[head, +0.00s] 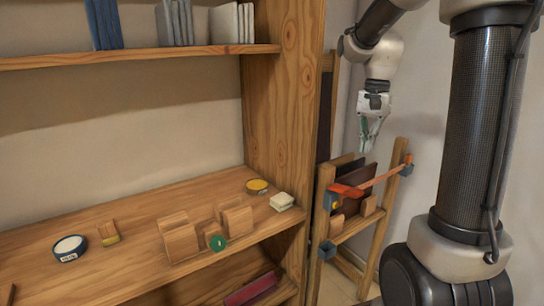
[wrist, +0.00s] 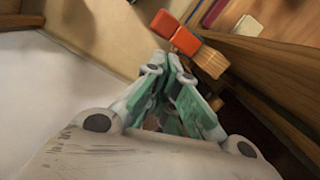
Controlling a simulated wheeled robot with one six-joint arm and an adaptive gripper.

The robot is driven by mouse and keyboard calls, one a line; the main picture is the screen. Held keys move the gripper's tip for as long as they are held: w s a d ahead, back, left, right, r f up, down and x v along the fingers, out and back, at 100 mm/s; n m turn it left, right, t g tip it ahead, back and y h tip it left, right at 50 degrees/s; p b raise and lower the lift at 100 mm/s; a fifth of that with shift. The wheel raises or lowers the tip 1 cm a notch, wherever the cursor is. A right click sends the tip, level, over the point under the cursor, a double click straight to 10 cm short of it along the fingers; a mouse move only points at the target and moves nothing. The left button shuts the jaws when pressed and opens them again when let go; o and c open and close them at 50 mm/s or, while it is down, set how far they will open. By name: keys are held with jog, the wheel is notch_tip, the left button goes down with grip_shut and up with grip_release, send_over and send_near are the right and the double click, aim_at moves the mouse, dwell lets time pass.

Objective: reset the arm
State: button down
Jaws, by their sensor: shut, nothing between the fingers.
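My gripper (head: 368,146) hangs from my arm at the right in the head view, fingers pointing down. It is above a small wooden rack (head: 345,232) and apart from it. In the wrist view my gripper (wrist: 172,64) shows its green-lined fingers shut together at the tips, with nothing held between them. No piano keys can be made out in either view.
A wooden bookcase (head: 285,90) stands left of my gripper, its shelf (head: 135,225) bearing wooden blocks (head: 180,238), round tins and a green disc (head: 218,243). The rack carries an orange-red piece (head: 346,190), also in the wrist view (wrist: 185,40). A pale wall is behind.

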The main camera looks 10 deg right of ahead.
jog(key=s+a+r+n+t, duration=0.1)
jog(key=s+a+n+t, duration=0.1)
jog(key=s+n, duration=0.3)
jog(key=s+a+r+n+t+h, duration=0.1)
jog(key=s+a+n+t, duration=0.2)
jog(key=s, duration=1)
jog(key=shift+s+a+r+n, duration=0.2)
jog(key=shift+s+a+n, duration=0.2)
jog(key=shift+n, duration=0.8)
